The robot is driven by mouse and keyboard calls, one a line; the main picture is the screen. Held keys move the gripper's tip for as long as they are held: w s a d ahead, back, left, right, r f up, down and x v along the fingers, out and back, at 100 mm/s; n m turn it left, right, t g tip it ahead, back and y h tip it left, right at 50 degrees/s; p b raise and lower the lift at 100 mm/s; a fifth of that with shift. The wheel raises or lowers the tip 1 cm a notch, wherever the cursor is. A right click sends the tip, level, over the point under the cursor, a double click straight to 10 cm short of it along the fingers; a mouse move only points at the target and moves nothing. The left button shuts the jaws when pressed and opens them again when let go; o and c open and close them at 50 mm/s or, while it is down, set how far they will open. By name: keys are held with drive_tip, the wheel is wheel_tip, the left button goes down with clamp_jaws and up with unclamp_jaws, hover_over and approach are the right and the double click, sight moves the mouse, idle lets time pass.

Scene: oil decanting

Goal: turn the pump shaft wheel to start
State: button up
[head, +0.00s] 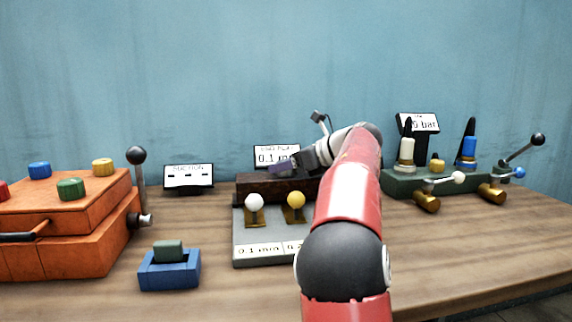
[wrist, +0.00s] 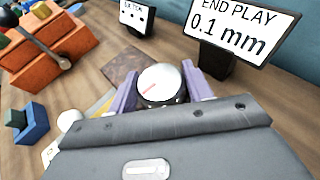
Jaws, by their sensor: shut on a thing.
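The pump shaft wheel (wrist: 160,80) shows in the wrist view as a round silver disc with a dark rim and a short red mark pointing to the lower left. My gripper (wrist: 160,92) is shut on it, with one purple finger on each side. In the head view my gripper (head: 284,164) is at the dark brown block (head: 255,190) behind the grey plate, and the wheel cannot be made out there. A display (head: 265,156) behind reads END PLAY 0.1 mm; it also stands close by in the wrist view (wrist: 240,30).
A grey plate (head: 270,232) carries a white knob (head: 254,202) and a yellow knob (head: 296,200). Left are an orange box (head: 75,240), a lever (head: 138,180), a blue block (head: 170,275) and a suction display (head: 188,176). A green valve unit (head: 400,184) stands right.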

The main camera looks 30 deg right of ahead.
drive_tip(key=shift+f+n+g+y, duration=0.1)
drive_tip(key=shift+n+g+y, duration=0.7)
drive_tip(key=shift+n+g, duration=0.15)
drive_tip(key=o, duration=1)
drive_tip(key=v, duration=0.7)
drive_tip(key=shift+s+d, duration=0.25)
drive_tip(key=shift+d, duration=0.05)
